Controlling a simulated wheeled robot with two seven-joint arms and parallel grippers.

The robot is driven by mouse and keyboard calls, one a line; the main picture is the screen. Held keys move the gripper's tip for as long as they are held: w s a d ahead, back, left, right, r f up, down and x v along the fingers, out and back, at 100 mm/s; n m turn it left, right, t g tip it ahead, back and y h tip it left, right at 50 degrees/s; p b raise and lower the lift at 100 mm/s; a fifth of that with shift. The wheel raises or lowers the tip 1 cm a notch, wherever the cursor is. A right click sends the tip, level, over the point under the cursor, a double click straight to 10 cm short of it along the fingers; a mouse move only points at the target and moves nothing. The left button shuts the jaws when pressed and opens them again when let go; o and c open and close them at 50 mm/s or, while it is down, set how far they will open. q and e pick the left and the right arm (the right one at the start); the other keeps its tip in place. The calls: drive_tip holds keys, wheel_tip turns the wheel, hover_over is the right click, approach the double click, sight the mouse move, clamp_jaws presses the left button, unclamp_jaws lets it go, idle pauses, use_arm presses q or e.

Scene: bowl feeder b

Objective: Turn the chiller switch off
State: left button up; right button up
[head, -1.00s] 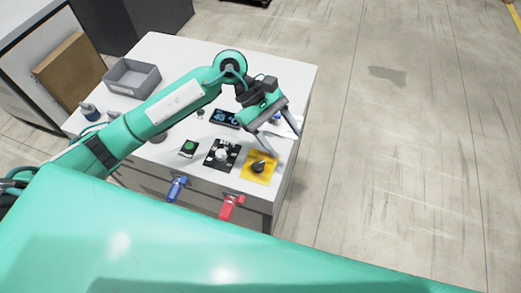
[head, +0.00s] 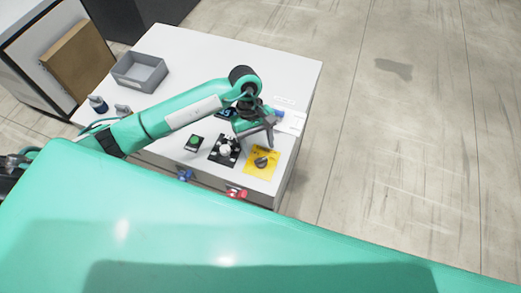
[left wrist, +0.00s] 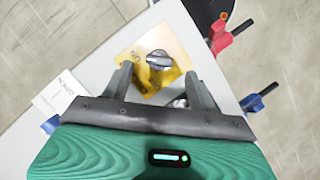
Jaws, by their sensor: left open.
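A dark rotary knob on a yellow plate (head: 264,151) sits near the front right corner of the white table. In the left wrist view the knob (left wrist: 159,60) lies just beyond my fingertips, on the yellow plate (left wrist: 143,45) with a small printed mark. My left gripper (head: 270,133) is open and empty, just behind the yellow plate in the head view. It also shows in the left wrist view (left wrist: 158,74), with one finger on each side of the plate's near part and apart from the knob. My right gripper is not in view.
Left of the yellow plate are a black panel (head: 217,158) with a pale knob and a green button (head: 194,141). Red (head: 237,193) and blue (head: 185,175) handles stick out at the table's front. A grey bin (head: 139,73) stands at the back left.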

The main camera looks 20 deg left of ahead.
sight(262, 160)
use_arm(q)
drive_tip(key=shift+p+x, duration=0.6)
drive_tip(key=shift+x, duration=1.6)
drive_tip(key=shift+c, duration=0.2)
drive_tip(key=c, duration=0.9)
